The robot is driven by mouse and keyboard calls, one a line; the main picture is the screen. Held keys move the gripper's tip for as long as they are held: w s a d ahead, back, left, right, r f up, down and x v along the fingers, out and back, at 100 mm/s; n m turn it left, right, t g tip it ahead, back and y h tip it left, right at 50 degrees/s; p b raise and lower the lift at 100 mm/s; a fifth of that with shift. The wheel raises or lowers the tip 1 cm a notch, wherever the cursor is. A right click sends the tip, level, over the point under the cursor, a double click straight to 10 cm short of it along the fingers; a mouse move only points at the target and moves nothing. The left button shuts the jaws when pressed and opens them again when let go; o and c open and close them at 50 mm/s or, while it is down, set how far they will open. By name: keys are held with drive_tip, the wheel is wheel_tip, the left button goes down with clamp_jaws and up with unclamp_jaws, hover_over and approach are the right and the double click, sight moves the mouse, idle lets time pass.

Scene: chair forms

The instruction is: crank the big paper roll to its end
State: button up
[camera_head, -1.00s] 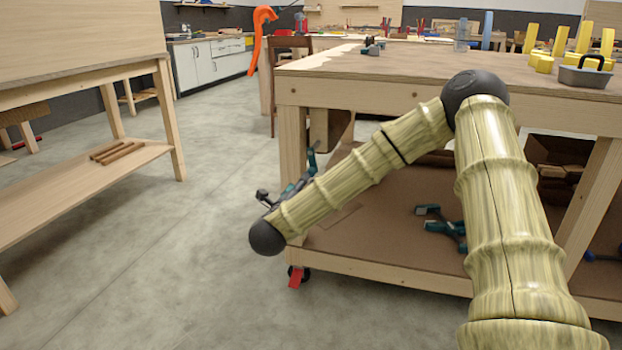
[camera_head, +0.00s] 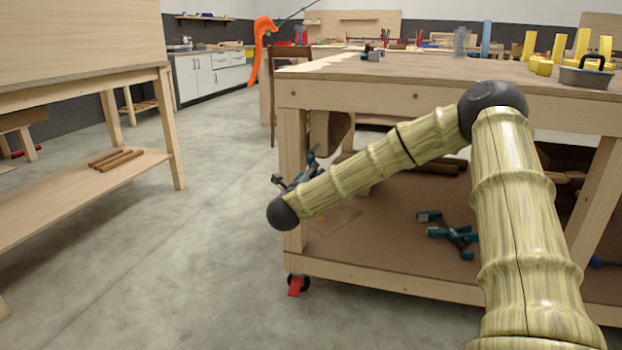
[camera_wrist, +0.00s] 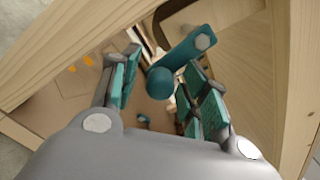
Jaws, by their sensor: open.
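In the wrist view a teal crank arm (camera_wrist: 187,52) with a round teal knob (camera_wrist: 164,83) shows between my fingers. My gripper (camera_wrist: 160,68) is open, with a teal-padded finger on either side of the knob. I cannot tell whether a pad touches it. A large tan rounded form (camera_wrist: 245,75), which looks like the paper roll, fills the right behind the crank. In the head view a brown roll-like shape (camera_head: 335,130) hangs under the workbench top. My gripper (camera_head: 296,172) is by the bench's front left leg, partly hidden by my arm.
The workbench (camera_head: 420,88) has a lower shelf (camera_head: 375,262) holding teal clamps (camera_head: 450,232). A grey toolbox (camera_head: 586,75) and yellow cylinders stand on top. A second wooden bench (camera_head: 75,200) stands at left. The floor (camera_head: 210,220) between the benches is clear.

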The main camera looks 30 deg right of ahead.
drive_tip(key=shift+r, duration=0.1)
drive_tip(key=c, duration=0.9)
drive_tip(key=shift+o, duration=0.2)
